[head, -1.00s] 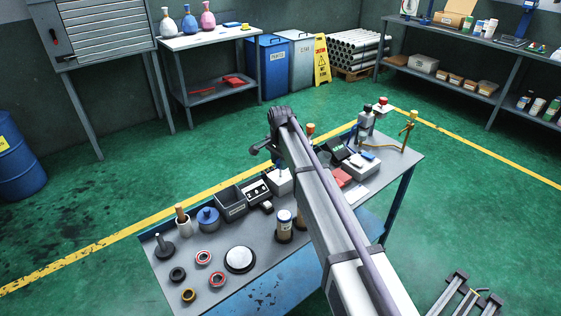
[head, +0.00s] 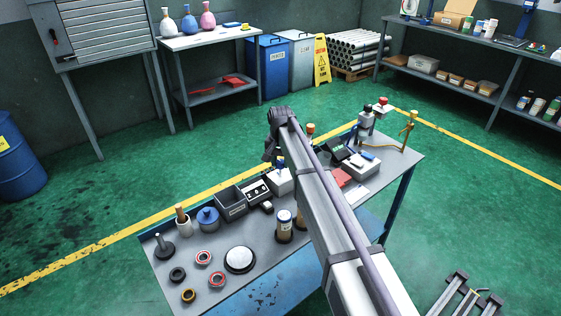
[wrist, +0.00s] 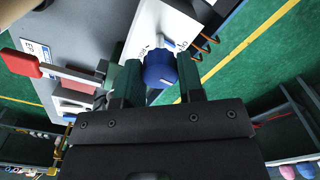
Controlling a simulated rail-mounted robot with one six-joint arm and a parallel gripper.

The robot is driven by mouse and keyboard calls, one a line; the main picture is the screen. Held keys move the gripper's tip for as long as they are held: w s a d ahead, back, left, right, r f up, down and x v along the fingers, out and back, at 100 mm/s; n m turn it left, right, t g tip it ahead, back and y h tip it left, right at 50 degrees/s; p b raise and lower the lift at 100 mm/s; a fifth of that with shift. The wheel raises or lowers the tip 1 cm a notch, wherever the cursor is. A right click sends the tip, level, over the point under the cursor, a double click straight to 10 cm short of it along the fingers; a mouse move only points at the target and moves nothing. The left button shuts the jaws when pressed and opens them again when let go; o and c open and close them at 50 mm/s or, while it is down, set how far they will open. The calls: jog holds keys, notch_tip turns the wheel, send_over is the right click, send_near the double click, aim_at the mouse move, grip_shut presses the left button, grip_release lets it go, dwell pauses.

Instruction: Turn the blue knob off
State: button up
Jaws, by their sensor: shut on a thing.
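The blue knob (wrist: 160,72) sits on a white box (wrist: 176,18) in the wrist view. Both dark green fingers of my gripper (wrist: 161,66) are shut on its sides. A white pointer mark and small dark lettering show beside the knob, but I cannot read the setting. In the head view the white box (head: 279,184) stands at the far edge of the bench, and my gripper (head: 278,162) points down at its top. My arm hides part of the box and most of the knob there.
A grey bin (head: 229,203) and a switch box (head: 256,191) stand left of the white box. More devices (head: 362,163) stand on the bench's right end.

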aim_at(280, 161)
jog(key=shift+n, duration=0.6)
jog(key=o, duration=0.9)
jog(key=shift+r, duration=0.1)
notch_tip(280, 161, up, 11)
jog(key=p, duration=1)
jog(key=shift+f+p, duration=0.2)
jog(key=shift+p, duration=0.2)
